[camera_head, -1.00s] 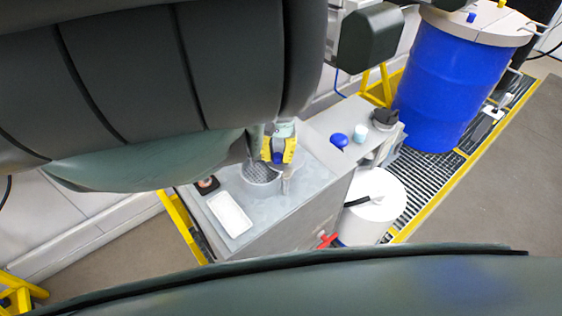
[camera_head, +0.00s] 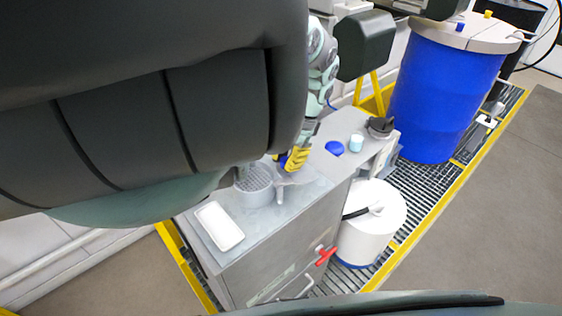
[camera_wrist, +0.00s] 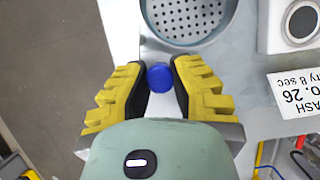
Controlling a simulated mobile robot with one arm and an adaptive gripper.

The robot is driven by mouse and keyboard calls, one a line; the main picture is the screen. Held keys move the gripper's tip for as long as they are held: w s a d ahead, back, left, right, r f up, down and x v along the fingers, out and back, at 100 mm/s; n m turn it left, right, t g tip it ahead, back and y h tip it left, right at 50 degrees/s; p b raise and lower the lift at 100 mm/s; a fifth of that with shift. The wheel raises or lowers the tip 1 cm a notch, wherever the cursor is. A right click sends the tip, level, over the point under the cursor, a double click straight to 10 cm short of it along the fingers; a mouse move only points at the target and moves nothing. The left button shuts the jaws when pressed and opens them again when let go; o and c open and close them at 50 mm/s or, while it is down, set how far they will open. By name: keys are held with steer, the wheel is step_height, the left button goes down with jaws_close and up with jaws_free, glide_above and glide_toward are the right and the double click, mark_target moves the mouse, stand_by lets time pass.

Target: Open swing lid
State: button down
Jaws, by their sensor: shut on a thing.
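My gripper (camera_head: 295,158), with yellow-and-black fingers, is low over the grey cabinet top beside a round perforated basin (camera_head: 255,186). In the wrist view my gripper (camera_wrist: 160,72) is closed around a small round blue knob (camera_wrist: 160,77), with a finger on each side. What the knob is fixed to is hidden below the fingers. The basin also shows in the wrist view (camera_wrist: 190,18), just beyond the fingertips. A swing lid cannot be made out for certain. The blue drum (camera_head: 440,95) at the right has a flat beige lid (camera_head: 470,32) with a blue and a yellow knob; this lid lies flat.
A white bucket (camera_head: 375,222) stands on the grating, near a red handle (camera_head: 326,256) on the cabinet. Open floor lies right.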

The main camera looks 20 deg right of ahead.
steer(key=shift+s+m, duration=0.3)
stand_by(0.4)
steer(key=c, duration=0.8)
jaws_free()
steer(key=shift+o, duration=0.2)
steer(key=shift+w, duration=0.1)
steer(key=v, duration=1.2)
steer(key=shift+d, duration=0.1)
